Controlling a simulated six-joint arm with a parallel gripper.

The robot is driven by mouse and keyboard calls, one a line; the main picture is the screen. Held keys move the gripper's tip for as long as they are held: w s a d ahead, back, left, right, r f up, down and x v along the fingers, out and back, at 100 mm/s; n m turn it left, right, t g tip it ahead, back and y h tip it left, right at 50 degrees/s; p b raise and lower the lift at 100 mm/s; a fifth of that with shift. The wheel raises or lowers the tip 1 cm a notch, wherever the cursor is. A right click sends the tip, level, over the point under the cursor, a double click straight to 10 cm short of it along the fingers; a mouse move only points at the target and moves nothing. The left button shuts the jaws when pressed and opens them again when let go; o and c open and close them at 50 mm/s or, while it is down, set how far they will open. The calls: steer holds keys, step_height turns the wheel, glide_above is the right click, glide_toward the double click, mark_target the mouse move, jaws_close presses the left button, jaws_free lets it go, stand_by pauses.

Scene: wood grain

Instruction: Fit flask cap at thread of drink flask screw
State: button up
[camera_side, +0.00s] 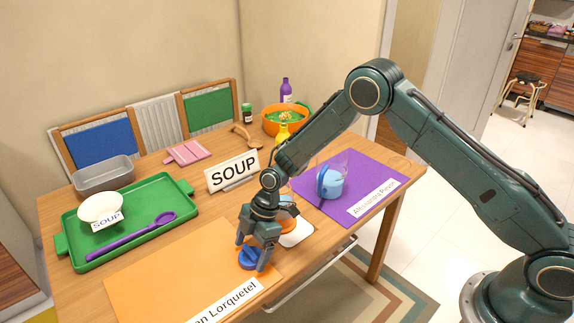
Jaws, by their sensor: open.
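A small round blue piece, seemingly the flask cap (249,259), lies low over the orange mat near the table's front. My gripper (254,262) points down over it, with its fingers open around it. Whether the fingers touch it I cannot tell. An orange and pale object (289,211) stands just behind my gripper on a white pad, partly hidden by it. It may be the drink flask, but its thread is not visible.
A green tray (72,236) holds a white bowl and a purple ladle at left. A SOUP sign (233,171) stands behind my gripper. A clear and blue jug (330,182) stands on a purple mat (375,172). The orange mat (165,273) is mostly bare.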

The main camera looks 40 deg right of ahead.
steer(key=shift+a+f, duration=0.2)
steer(key=shift+f, duration=0.25)
steer(key=shift+c, duration=0.2)
steer(key=c, duration=1)
